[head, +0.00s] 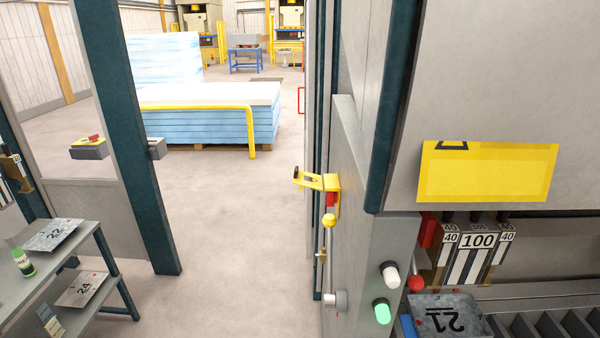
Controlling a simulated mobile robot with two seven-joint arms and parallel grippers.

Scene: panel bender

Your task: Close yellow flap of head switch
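The head switch (331,198) is a small yellow and red unit on the edge of the grey machine side, near the middle of the head view. Its yellow flap (311,181) sticks out to the left, away from the machine, and stands open. Red shows below the flap. A dark part shows at the flap's outer end; I cannot tell what it is. Neither of my grippers is in view, and nothing is seen touching the flap.
A yellow ball knob (329,220) sits just below the switch. White (391,273) and green (381,311) buttons are lower right. A shelf (106,257) stands at left, and a blue sheet stack (205,126) is behind. The floor (235,225) left of the machine is clear.

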